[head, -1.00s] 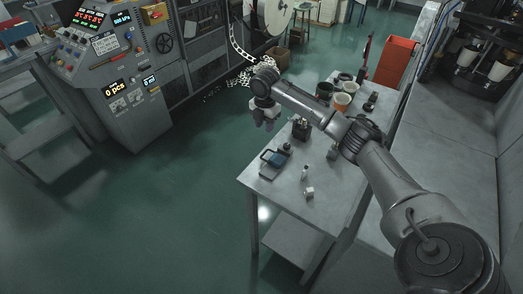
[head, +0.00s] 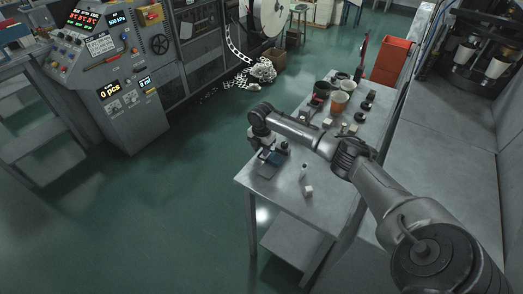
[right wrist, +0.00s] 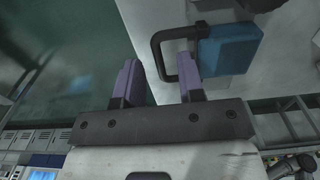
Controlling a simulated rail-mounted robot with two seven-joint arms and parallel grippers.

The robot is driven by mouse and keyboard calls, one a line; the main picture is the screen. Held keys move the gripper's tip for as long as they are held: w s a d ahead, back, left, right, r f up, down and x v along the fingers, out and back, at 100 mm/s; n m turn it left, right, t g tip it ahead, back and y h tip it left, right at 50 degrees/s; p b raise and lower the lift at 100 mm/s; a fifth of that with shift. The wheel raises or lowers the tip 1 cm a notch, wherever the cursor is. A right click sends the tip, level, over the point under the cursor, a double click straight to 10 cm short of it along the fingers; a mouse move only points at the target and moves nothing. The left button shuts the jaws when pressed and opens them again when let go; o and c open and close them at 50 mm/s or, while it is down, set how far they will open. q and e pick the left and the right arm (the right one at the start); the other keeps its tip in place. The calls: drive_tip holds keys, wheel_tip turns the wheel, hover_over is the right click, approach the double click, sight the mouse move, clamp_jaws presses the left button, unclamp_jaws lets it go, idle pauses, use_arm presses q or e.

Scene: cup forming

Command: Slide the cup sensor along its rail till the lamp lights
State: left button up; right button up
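A blue block with a dark loop (head: 273,158) sits at the near left end of the grey table, on a grey base. It also shows in the right wrist view (right wrist: 229,49), with the loop reaching left from the block. I cannot tell for sure that this is the cup sensor; no rail or lit lamp is clear. My right gripper (head: 264,146) is above this end of the table. In the right wrist view its two purple fingers (right wrist: 158,82) are apart, with part of the loop showing between them. Contact cannot be told. My left gripper is not in view.
The table (head: 320,215) also holds a small white block (head: 308,190), a small bottle (head: 303,172), and several cups, including an orange-brown one (head: 339,102), farther back. A control console (head: 125,95) stands at the left. The floor between is clear.

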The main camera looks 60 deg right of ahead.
drive_tip(key=shift+f, duration=0.25)
drive_tip(key=shift+c, duration=0.3)
clamp_jaws()
